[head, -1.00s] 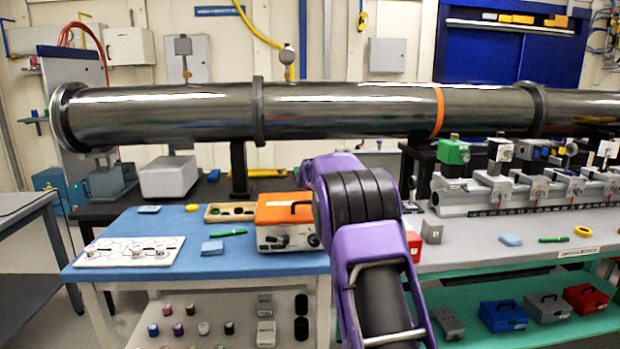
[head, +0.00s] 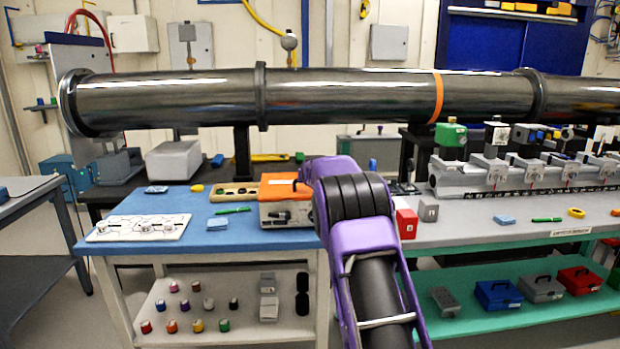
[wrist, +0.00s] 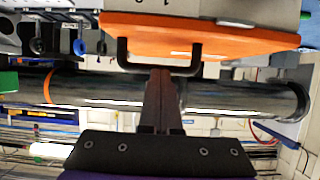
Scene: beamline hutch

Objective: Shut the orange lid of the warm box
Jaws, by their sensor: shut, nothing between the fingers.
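The warm box (head: 285,213) is pale, with an orange lid (head: 282,189) on its top, and stands at the right end of the blue bench. My arm covers its right side. The lid's black handle (head: 302,184) shows on top. In the wrist view, which is upside down, the orange lid (wrist: 200,35) lies against the pale box (wrist: 215,8), and its black handle (wrist: 158,68) sticks out from it. My gripper (wrist: 162,76) is shut and empty, its tips at the handle bar. I cannot tell whether they touch it or whether the lid is fully down.
A large steel pipe (head: 350,98) runs across behind the bench. A red box (head: 406,222) and a grey block (head: 428,210) stand right of my arm. A wooden tray (head: 232,195) lies left of the warm box, and a white hexagon-patterned plate (head: 140,228) at the bench's left.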

